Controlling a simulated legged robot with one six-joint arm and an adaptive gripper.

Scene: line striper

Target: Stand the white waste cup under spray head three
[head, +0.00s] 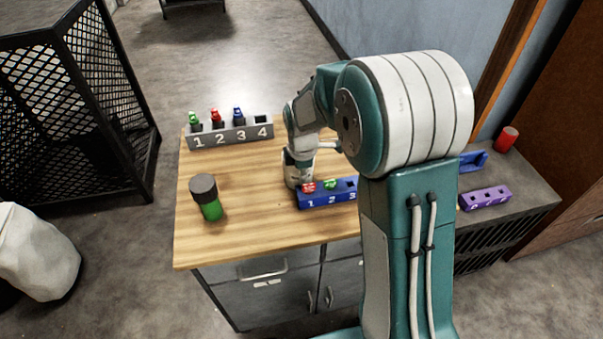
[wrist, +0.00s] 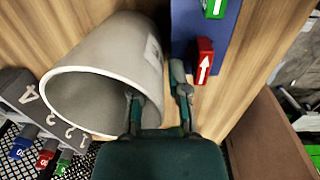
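The white waste cup (wrist: 145,45) fills the left of the wrist view, its mouth toward the camera. My gripper (wrist: 157,95) straddles the cup's rim, one finger inside the mouth and the other outside. Whether both fingers press on the wall is unclear. The blue block (head: 312,203) is labelled 1, 2, 3. A red head (head: 308,187) sits at 1 and a green head (head: 330,184) at 2. My arm partly covers the area near 3.
A grey rack (head: 232,136) numbered 1 to 4 holds green, red and blue pieces; slot 4 looks empty. A green bottle with a dark cap (head: 208,200) stands front left. The wooden tabletop (head: 250,222) between them is clear. A purple block (head: 486,197) is on the right-hand bench.

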